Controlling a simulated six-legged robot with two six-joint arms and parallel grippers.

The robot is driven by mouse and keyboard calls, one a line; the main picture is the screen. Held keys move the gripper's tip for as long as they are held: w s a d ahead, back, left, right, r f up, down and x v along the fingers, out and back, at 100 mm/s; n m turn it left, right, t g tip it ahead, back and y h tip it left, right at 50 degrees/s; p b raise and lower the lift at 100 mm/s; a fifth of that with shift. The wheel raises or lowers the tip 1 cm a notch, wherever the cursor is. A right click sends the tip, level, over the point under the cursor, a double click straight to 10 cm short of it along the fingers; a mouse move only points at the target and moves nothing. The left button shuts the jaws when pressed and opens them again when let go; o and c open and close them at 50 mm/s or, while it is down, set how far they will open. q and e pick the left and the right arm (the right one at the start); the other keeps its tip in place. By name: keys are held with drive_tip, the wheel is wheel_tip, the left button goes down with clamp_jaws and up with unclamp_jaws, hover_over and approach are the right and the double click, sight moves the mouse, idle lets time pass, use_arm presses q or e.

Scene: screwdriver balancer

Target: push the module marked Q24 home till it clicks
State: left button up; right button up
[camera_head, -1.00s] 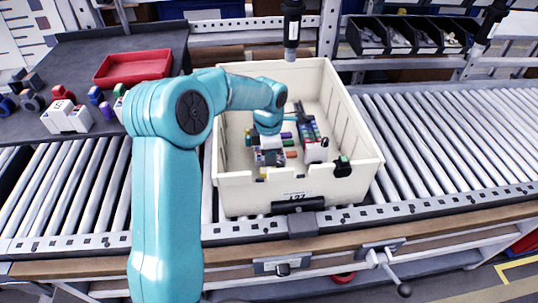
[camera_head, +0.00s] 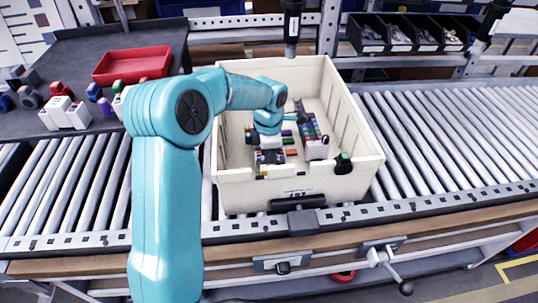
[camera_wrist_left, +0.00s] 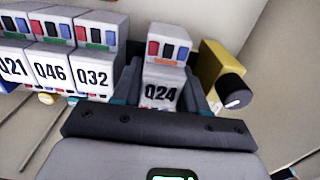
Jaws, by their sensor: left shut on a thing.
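The module marked Q24 (camera_wrist_left: 161,95) is white with red and blue blocks on top and an orange strip. In the left wrist view it stands between the two fingers of my left gripper (camera_wrist_left: 164,88), which is shut on it. Its lower part is hidden behind the gripper body. To its left are modules marked Q32 (camera_wrist_left: 92,77), Q46 (camera_wrist_left: 48,72) and Q21 (camera_wrist_left: 12,70), set apart from it by a finger. In the head view my left gripper (camera_head: 268,147) reaches down inside a cream bin (camera_head: 246,190); Q24 cannot be made out there. My right gripper is not in view.
A yellow block with a black knob (camera_wrist_left: 233,88) is close to the right finger. The bin's walls surround the modules, and a second row of parts (camera_head: 310,130) lies to the right. Rollers (camera_head: 440,130) flank the bin. A red tray (camera_head: 132,66) lies at left.

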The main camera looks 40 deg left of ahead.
use_arm(q)
drive_tip(key=shift+f+b, duration=0.3)
drive_tip(key=shift+f, duration=0.05)
idle(0.7)
idle(0.6)
drive_tip(key=o, duration=1.2)
drive_tip(key=shift+o, duration=0.2)
drive_tip(key=shift+r, duration=0.15)
drive_tip(key=shift+w+a+r, duration=0.1)
drive_tip(key=shift+r, duration=0.25)
wheel_tip(320, 180, up, 15)
drive_tip(key=p, duration=0.1)
drive_tip(key=shift+r+p, duration=0.2)
drive_tip(key=shift+p, duration=0.1)
drive_tip(key=shift+r, duration=0.1)
